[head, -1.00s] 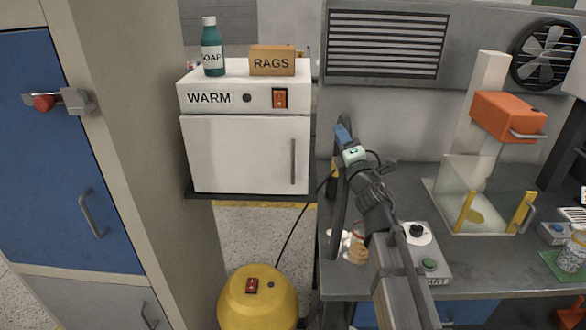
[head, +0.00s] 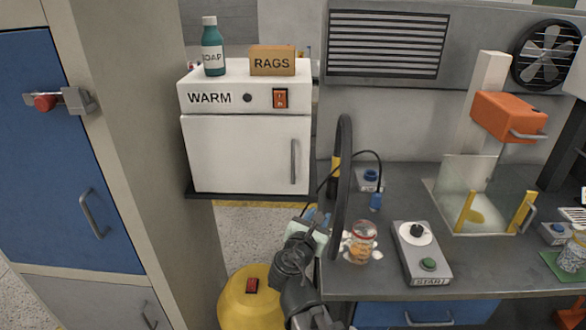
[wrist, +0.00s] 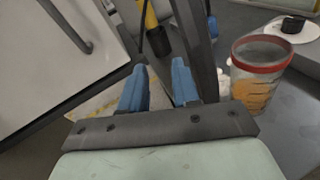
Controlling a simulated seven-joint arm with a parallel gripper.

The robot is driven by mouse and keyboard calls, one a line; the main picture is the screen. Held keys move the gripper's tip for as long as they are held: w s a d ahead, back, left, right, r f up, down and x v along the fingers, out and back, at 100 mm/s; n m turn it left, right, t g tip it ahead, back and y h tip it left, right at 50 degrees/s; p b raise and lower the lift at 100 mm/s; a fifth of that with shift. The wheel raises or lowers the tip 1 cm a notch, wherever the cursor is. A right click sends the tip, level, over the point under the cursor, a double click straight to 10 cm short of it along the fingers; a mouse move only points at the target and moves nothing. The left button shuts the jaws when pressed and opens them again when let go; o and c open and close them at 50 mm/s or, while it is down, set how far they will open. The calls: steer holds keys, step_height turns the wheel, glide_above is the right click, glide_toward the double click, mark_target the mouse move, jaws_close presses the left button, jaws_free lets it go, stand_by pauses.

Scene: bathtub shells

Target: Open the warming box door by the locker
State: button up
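The warming box (head: 245,150) is white, labelled WARM, and stands on a dark shelf beside the blue locker (head: 60,160). Its door is shut, with a grey vertical handle (head: 293,161) near the door's right edge. In the wrist view the handle (wrist: 72,28) shows at the upper left. My gripper (head: 316,217) is below and slightly right of the handle, apart from it, by the bench's left edge. In the wrist view its two blue fingers (wrist: 158,88) are spread with a gap between them and nothing held.
A soap bottle (head: 213,47) and a rags box (head: 272,60) stand on the warming box. A black hose (head: 343,180) rises just right of my gripper. A jar (head: 362,243) with a red rim stands on the bench. A yellow drum (head: 240,299) is below.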

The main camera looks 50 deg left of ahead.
mark_target(293, 169)
steer(key=s+a+r+n+y, duration=0.3)
steer(key=s+a+r+n, duration=0.15)
steer(key=s+r, duration=0.35)
steer(key=shift+m, duration=0.35)
steer(key=x, duration=1.3)
steer(key=shift+w+a+r, duration=0.1)
steer(key=shift+a+r, duration=0.05)
steer(key=shift+a, duration=0.15)
steer(key=shift+c, duration=0.3)
jaws_close()
